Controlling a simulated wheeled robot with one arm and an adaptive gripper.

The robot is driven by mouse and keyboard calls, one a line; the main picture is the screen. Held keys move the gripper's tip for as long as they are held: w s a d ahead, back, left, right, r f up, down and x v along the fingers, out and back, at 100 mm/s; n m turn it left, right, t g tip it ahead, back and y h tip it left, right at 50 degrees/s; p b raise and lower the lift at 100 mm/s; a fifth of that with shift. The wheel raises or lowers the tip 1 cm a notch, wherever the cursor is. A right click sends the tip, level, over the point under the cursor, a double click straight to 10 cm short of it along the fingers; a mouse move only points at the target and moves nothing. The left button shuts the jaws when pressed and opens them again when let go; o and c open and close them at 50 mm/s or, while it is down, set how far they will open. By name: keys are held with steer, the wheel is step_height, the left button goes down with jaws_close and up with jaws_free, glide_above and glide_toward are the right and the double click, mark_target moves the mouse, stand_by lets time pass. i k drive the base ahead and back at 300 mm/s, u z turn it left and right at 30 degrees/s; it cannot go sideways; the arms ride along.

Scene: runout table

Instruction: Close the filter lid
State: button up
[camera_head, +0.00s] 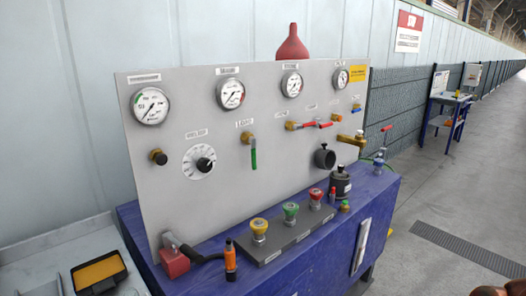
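No part is plainly marked as the filter lid. A black open-topped box with a flat orange-yellow panel inside (100,272) lies at the lower left on a grey surface; its dark far edge is visible, but I cannot tell whether this is the filter. A dark canister with a black top knob (340,184) stands upright at the right end of the blue bench. A black round fitting (325,158) sticks out of the grey panel above it. I cannot tell whether either has an open lid. My gripper is not in view.
The grey panel (215,155) carries gauges, a dial and valves above the blue bench (315,262). Green, yellow and red knobs stand on a dark plate (275,248). A red block (174,262) is at left. Brown rounded shapes cut the lower right corner. Open floor lies right.

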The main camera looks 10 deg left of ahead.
mark_target(325, 156)
steer(key=u, duration=0.3)
steer(key=k, duration=0.6)
steer(key=u, duration=0.4)
steer(key=i, duration=1.2)
steer(key=u, duration=0.1)
